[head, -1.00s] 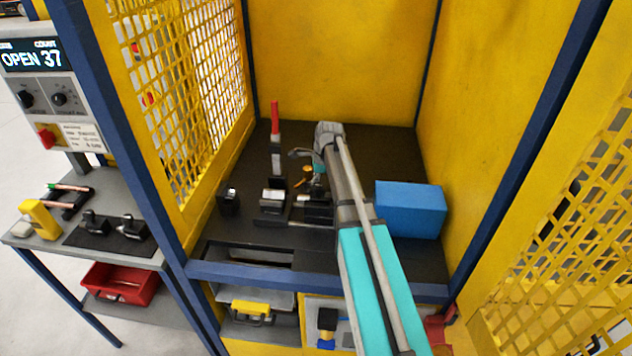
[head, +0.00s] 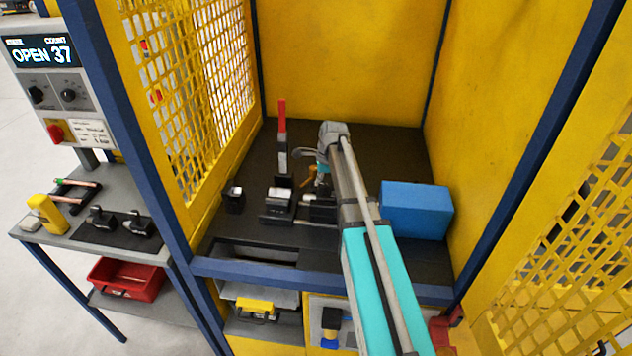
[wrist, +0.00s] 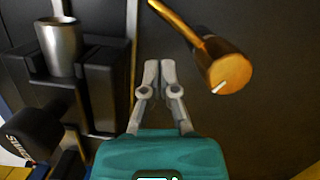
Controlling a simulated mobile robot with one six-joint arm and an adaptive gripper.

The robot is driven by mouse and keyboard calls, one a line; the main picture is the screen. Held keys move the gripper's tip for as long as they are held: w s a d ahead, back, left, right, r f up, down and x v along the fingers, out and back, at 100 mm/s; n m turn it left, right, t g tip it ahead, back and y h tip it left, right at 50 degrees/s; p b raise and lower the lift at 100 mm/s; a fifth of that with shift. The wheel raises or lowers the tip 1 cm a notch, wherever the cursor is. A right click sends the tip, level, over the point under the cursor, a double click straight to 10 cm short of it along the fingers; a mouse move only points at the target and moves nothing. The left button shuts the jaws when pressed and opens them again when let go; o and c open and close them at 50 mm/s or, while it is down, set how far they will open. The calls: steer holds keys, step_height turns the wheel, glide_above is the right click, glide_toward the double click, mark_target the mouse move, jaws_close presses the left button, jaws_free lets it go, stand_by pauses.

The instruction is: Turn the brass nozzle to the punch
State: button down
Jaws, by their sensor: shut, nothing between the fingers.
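The brass nozzle (wrist: 226,66) is in the wrist view, right of my gripper (wrist: 158,72). It is a round brass head with a white mark on its end, on a thin brass arm (wrist: 180,18) running to the upper left. My gripper is shut and empty, with a gap between its fingertips and the nozzle. A silver cylinder (wrist: 60,45) stands in a black block left of the gripper; I cannot tell if it is the punch. In the head view a little of the brass (head: 310,176) shows beside my arm, which hides most of that area.
A blue box (head: 416,209) stands right of my arm on the dark bench. A red-topped post (head: 282,130) and black fixtures (head: 278,203) stand to the left. Yellow walls and a mesh panel (head: 205,90) enclose the bench. The display (head: 42,54) reads OPEN 37.

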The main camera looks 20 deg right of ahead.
steer(key=shift+s+d+r, duration=0.1)
steer(key=shift+d, duration=0.45)
steer(key=d, duration=0.2)
steer(key=s+d+p, duration=0.1)
steer(key=shift+d+r, duration=0.1)
steer(key=shift+r, duration=0.25)
steer(key=p+v, duration=0.9)
steer(key=v, duration=0.1)
steer(key=shift+d+p, duration=0.2)
steer(key=shift+p, duration=0.1)
steer(key=w+a+f+n+t+b, duration=0.1)
steer(key=a+n, duration=0.4)
steer(key=n, duration=0.9)
steer(key=w+a+f+n+t+b, duration=0.1)
steer(key=a+n, duration=0.4)
steer(key=n, duration=0.8)
steer(key=shift+w+n, duration=0.4)
steer(key=shift+w, duration=0.05)
